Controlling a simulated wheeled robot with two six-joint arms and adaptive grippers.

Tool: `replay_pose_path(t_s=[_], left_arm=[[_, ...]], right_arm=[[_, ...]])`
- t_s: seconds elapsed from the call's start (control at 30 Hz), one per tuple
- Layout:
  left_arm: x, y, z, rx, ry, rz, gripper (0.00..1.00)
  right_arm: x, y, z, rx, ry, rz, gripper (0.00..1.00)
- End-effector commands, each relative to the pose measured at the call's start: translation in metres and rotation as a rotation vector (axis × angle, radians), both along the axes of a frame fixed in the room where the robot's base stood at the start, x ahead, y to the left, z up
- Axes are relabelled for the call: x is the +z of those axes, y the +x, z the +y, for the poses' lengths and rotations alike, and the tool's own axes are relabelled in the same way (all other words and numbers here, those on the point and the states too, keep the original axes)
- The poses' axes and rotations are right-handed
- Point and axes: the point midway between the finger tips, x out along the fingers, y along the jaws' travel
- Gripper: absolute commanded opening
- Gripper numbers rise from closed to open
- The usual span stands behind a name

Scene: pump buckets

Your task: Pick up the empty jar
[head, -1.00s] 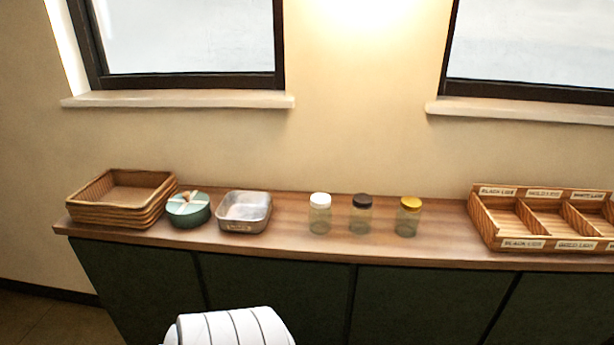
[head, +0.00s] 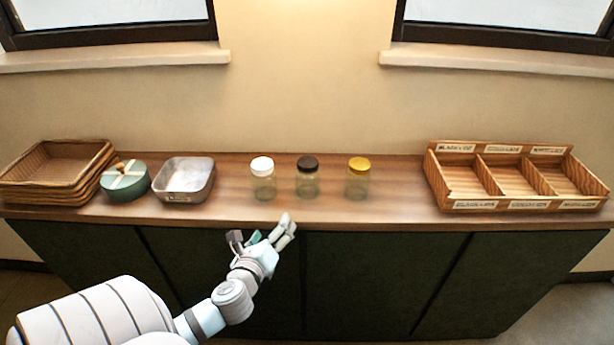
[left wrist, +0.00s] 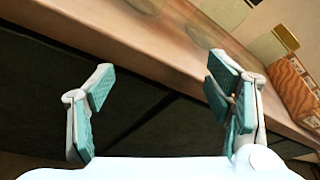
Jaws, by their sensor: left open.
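Three clear glass jars stand upright in a row on the wooden counter: a white-lidded jar (head: 263,184), a dark-brown-lidded jar (head: 307,183) and a yellow-lidded jar (head: 358,184). No filling shows in any of them. My left gripper (head: 262,234) is open and empty, in front of the counter edge and nearer to me than the white-lidded and brown-lidded jars. In the left wrist view its spread teal-padded fingers (left wrist: 165,92) have nothing between them, and parts of glass jars show at the top edge. My right gripper is out of view.
The wooden counter (head: 400,205) has free room around the jars. A divided, labelled wooden tray (head: 440,187) stands at the right. A metal pan (head: 172,196), a green lidded pot (head: 126,187) and stacked wicker baskets (head: 40,196) stand at the left.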

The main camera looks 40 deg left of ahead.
Motion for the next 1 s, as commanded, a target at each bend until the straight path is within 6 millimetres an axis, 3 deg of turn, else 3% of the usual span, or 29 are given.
replay_pose_path(t_s=[0.03,0.07,0.1,0.17,0.23,0.5,0.67,0.87,1.0], left_arm=[[0.040,0.007,-0.005,-0.059,0.157,-0.028,0.72],[0.061,0.012,-0.008,-0.098,0.277,-0.038,0.72],[0.079,0.018,-0.012,-0.150,0.438,-0.035,0.72],[0.088,0.028,-0.015,-0.203,0.596,-0.023,0.72],[0.092,0.041,-0.014,-0.228,0.670,-0.018,0.72],[0.092,0.107,0.004,-0.232,0.670,-0.018,0.72],[0.092,0.126,0.009,-0.233,0.667,-0.018,0.72],[0.092,0.162,0.018,-0.233,0.666,-0.017,0.72],[0.092,0.170,0.020,-0.235,0.666,-0.016,0.72]], right_arm=[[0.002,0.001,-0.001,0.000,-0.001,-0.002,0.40],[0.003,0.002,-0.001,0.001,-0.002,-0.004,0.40],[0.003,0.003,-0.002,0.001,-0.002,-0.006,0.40],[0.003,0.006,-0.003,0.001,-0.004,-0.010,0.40],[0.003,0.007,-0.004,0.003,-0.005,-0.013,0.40],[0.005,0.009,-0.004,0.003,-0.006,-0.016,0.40],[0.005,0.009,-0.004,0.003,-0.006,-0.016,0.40],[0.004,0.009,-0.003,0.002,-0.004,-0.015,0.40],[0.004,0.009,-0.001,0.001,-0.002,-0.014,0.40]])
